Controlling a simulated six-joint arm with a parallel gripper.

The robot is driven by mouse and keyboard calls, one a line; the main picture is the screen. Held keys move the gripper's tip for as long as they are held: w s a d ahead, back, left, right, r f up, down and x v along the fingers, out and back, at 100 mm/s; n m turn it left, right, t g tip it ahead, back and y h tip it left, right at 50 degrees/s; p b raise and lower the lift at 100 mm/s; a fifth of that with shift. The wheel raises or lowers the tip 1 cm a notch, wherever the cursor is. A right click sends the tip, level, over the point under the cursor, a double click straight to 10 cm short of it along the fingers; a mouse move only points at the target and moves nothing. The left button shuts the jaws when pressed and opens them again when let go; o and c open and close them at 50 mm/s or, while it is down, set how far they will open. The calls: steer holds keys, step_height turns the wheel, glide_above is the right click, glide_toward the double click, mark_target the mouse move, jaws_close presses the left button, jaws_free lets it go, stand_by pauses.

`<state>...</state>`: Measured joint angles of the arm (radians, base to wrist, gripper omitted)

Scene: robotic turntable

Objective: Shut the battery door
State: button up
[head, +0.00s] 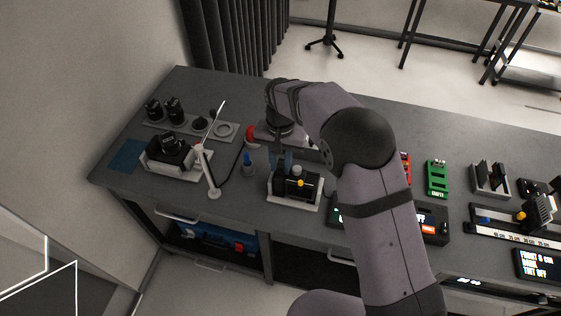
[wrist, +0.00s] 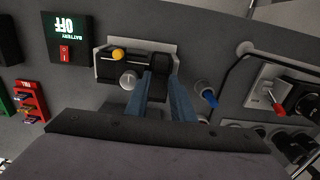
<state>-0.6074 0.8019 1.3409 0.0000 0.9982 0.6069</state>
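A black device with a yellow knob sits in a pale tray; the device shows in the head view (head: 297,188) and in the wrist view (wrist: 115,69). A silver dial (wrist: 128,80) is on its near side in the wrist view. I cannot clearly pick out the battery door on it. My gripper (wrist: 160,82) is over the device's right part in the wrist view, with its two blue-grey fingers apart. A black part of the device shows between and beyond the fingertips; I cannot tell whether they touch it. In the head view my arm partly covers this spot.
A panel (wrist: 66,42) reading BATTERY OFF, with a red switch, stands left of the device in the wrist view. A blue-tipped cylinder (wrist: 208,97) stands to its right. Another camera-like device (head: 172,147) and a thin lamp-like stand (head: 207,170) are at the table's left.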

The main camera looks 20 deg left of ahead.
jaws_close()
steer(key=shift+f+b, duration=0.3)
steer(key=shift+b, duration=0.35)
steer(key=shift+s+t+b, duration=0.2)
steer(key=shift+t+b, duration=0.5)
steer(key=shift+b, duration=0.05)
jaws_free()
steer(key=shift+r, duration=0.1)
